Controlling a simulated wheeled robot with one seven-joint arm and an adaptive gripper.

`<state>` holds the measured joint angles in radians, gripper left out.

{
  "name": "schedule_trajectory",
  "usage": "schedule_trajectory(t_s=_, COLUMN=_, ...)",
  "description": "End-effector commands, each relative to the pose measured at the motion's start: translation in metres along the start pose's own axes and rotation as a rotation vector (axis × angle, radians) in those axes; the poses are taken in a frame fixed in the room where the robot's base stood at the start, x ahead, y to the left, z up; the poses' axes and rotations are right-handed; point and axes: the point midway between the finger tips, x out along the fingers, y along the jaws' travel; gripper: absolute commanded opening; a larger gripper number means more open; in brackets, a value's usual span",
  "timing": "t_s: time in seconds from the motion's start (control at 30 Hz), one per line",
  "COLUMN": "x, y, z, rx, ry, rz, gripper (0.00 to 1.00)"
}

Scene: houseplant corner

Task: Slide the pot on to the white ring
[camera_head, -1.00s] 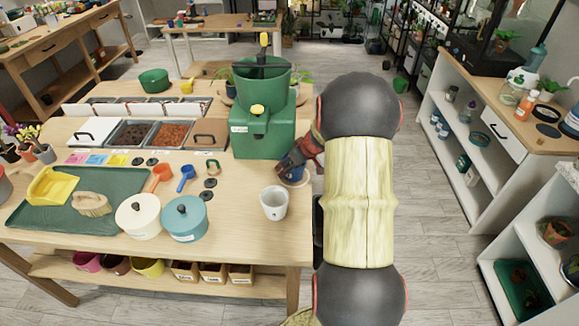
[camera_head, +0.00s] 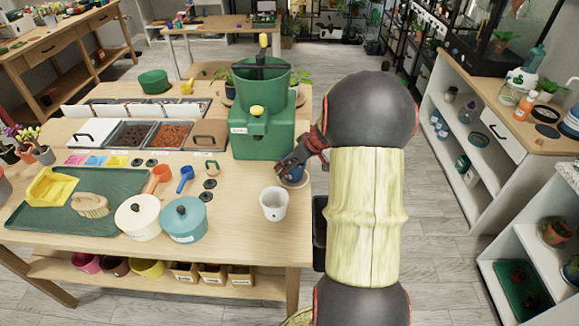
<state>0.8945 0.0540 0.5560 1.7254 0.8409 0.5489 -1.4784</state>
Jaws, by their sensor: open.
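I cannot tell whether the fingers touch the pot. A whitish cup-shaped pot (camera_head: 273,204) stands upright nearer the front edge, apart from my gripper. I cannot make out a white ring; my arm covers the area to the right.
The green machine (camera_head: 262,135) stands just behind and left of my gripper. A blue lidded pot (camera_head: 184,220) and a cream lidded pot (camera_head: 138,217) stand at the front left. The wooden table (camera_head: 245,240) is bare along its front right edge.

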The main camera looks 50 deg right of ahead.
Motion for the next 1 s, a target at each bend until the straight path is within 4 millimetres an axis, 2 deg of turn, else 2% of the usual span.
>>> schedule_trajectory(t_s=0.03, x=-0.013, y=0.001, z=-0.002, rx=0.0, ry=0.004, rz=0.005, gripper=0.84)
schedule_trajectory(t_s=0.2, x=-0.046, y=0.001, z=-0.001, rx=0.0, ry=0.002, rz=0.003, gripper=0.84)
schedule_trajectory(t_s=0.4, x=-0.071, y=0.001, z=-0.001, rx=0.001, ry=0.002, rz=0.003, gripper=0.84)
schedule_trajectory(t_s=0.57, x=-0.078, y=0.0, z=0.0, rx=0.0, ry=0.0, rz=0.0, gripper=0.84)
schedule_trajectory(t_s=1.0, x=-0.079, y=0.0, z=0.0, rx=0.0, ry=0.0, rz=0.001, gripper=0.84)
